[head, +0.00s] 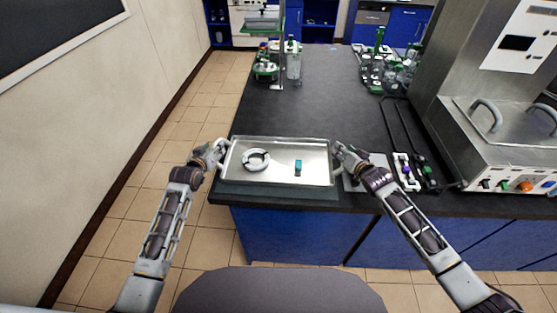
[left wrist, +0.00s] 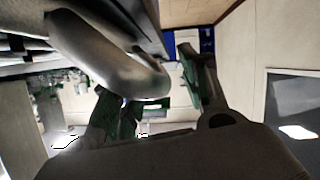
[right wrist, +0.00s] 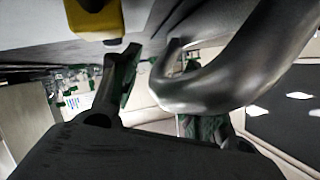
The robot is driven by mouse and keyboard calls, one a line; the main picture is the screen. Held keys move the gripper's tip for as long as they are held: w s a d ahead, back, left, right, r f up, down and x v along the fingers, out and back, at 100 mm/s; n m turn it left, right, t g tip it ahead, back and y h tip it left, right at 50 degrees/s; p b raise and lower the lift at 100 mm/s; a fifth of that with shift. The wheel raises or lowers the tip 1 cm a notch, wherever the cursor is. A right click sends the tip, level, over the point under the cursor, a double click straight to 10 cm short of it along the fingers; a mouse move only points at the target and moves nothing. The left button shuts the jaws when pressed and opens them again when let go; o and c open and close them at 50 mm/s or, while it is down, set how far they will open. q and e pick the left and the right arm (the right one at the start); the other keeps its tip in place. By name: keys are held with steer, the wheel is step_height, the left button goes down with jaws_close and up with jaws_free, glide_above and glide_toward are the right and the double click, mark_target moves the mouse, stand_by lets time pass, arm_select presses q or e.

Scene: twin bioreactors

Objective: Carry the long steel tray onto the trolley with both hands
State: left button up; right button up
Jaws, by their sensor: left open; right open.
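The long steel tray (head: 280,174) lies on the front left of the dark bench and carries a white ring-shaped item (head: 256,160) and a small teal block (head: 298,168). My left gripper (head: 217,150) is open at the tray's left end. In the left wrist view a steel loop handle (left wrist: 130,75) reaches in toward its parted fingers (left wrist: 155,95). My right gripper (head: 342,149) is open at the right end. In the right wrist view another loop handle (right wrist: 220,90) lies at its parted fingers (right wrist: 160,105). Neither gripper is closed on a handle. I see no trolley.
A bottle (head: 293,62) and a stand with glassware are farther back on the bench (head: 330,100). Green-capped glassware (head: 385,75) stands at the back right. A steel machine with knobs (head: 500,150) fills the right. Tiled floor (head: 130,185) is clear along the left.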

arm_select(q)
jaws_close()
arm_select(e)
jaws_close()
arm_select(q)
steer(key=shift+r, duration=0.1)
arm_select(e)
steer(key=shift+r, duration=0.1)
